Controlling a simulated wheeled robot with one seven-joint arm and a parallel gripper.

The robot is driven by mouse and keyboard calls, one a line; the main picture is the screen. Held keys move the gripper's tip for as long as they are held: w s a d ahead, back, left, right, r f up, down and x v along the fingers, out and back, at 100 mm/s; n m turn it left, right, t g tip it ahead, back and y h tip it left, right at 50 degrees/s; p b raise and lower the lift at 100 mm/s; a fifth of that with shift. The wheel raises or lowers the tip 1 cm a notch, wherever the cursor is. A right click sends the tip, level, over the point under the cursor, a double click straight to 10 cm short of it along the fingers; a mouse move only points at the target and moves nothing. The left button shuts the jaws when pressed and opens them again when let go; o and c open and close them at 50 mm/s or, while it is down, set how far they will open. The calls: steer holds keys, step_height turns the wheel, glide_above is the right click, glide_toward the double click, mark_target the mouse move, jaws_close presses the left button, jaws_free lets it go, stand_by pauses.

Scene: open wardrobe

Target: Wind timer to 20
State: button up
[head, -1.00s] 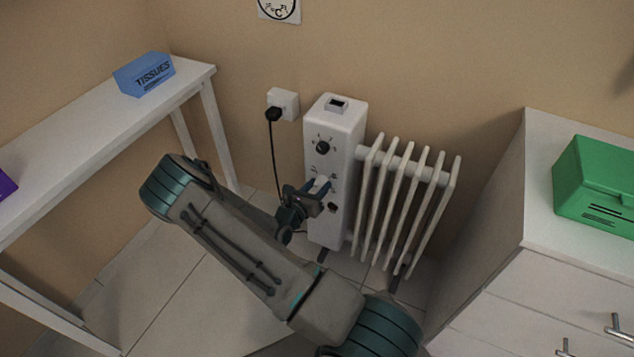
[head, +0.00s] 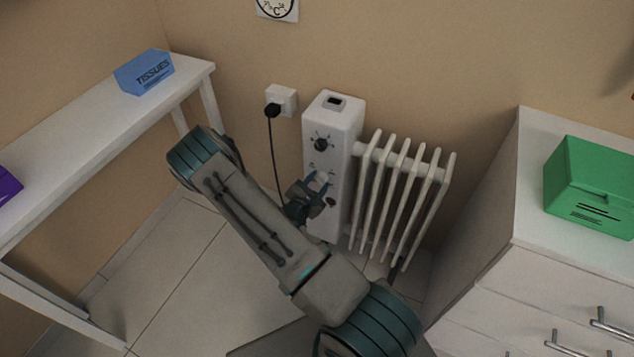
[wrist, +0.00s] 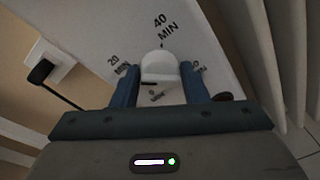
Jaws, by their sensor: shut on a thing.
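The timer knob (wrist: 160,68) is a pale, rounded knob on the front of the white heater (head: 336,120), below a black dial. My gripper (wrist: 160,85) is shut on it, one blue finger on each side. In the wrist view, printed marks surround the knob: "20 MIN" at left, "40 MIN" at the top, a "0 MIN" mark just below, and one at right partly hidden by a finger. In the head view my gripper (head: 317,187) is at the heater's lower front and partly hides the knob.
A black dial (head: 321,145) sits above the timer, and a reddish switch (head: 331,202) below it. The black plug (head: 272,110) and cord hang at left. Heater fins (head: 400,190) stand at right. A white table (head: 100,125) and drawers (head: 560,290) flank the open floor.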

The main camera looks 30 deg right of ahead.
steer(key=shift+w+a+m, duration=0.1)
steer(key=shift+a+m, duration=0.05)
steer(key=shift+m, duration=0.35)
steer(key=o, duration=0.9)
steer(key=shift+o, duration=0.2)
steer(key=p+v, duration=0.1)
steer(key=v, duration=1.2)
steer(key=shift+s+a, duration=0.25)
steer(key=shift+s, duration=0.15)
